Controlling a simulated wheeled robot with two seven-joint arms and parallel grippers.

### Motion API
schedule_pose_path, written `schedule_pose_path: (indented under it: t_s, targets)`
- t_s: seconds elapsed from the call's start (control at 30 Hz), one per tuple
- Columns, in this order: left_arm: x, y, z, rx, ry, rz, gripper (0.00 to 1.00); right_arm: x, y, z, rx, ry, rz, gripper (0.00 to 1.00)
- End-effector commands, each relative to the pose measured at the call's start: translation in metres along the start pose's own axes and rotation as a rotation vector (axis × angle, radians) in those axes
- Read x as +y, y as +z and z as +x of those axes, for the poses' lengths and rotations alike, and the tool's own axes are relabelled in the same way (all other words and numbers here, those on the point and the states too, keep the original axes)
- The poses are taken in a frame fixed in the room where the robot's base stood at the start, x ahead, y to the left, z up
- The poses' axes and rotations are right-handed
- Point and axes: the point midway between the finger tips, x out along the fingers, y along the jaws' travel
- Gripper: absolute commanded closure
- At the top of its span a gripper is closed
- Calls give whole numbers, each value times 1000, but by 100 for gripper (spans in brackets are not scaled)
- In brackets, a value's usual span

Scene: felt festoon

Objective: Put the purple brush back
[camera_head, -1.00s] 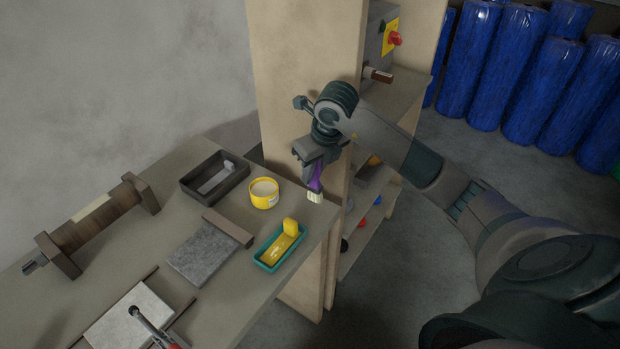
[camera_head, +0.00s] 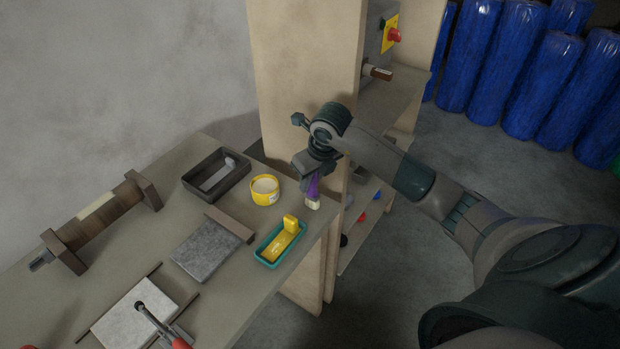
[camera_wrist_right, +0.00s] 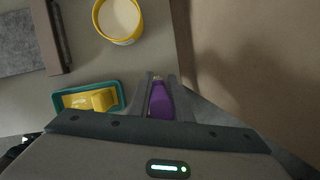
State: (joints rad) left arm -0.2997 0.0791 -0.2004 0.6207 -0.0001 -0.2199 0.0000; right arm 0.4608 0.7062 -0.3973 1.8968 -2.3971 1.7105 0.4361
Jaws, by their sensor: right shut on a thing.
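The purple brush (camera_head: 312,190) hangs bristles down from my right gripper (camera_head: 310,178), which is shut on its handle. Its pale bristles point toward the table near the right edge; I cannot tell whether they touch. In the right wrist view the purple handle (camera_wrist_right: 161,100) shows between the two fingers (camera_wrist_right: 160,88). A yellow tub (camera_head: 265,190) with pale contents stands just left of the brush. A teal tray (camera_head: 262,258) with a yellow block and yellow contents lies below and left of the brush. My left gripper is not in view.
On the table (camera_head: 120,255) are a dark tray (camera_head: 188,181), a grey felt piece with a wooden bar (camera_head: 228,226), a wooden roller (camera_head: 105,213) and a pale slab (camera_head: 130,312). A wooden post (camera_head: 300,90) stands close behind my right gripper. Blue rolls (camera_head: 530,80) stand far right.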

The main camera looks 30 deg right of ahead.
Motion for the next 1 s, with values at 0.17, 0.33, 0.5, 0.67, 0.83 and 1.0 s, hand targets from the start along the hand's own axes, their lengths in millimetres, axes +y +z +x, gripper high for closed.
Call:
schedule_pose_path:
  t_s: [0.17,0.33,0.5,0.67,0.83,1.0]
  targets:
    - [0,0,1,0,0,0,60,0,0,0,-1,0,0,100]
    - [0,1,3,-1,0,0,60,0,0,2,-1,0,0,72]
    - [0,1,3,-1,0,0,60,0,0,2,-1,0,0,63]
    - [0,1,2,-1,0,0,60,0,0,2,-1,0,0,63]
    - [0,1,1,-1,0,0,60,0,1,-2,-2,0,0,63]
    - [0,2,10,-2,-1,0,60,-1,1,-17,-5,-1,-1,63]
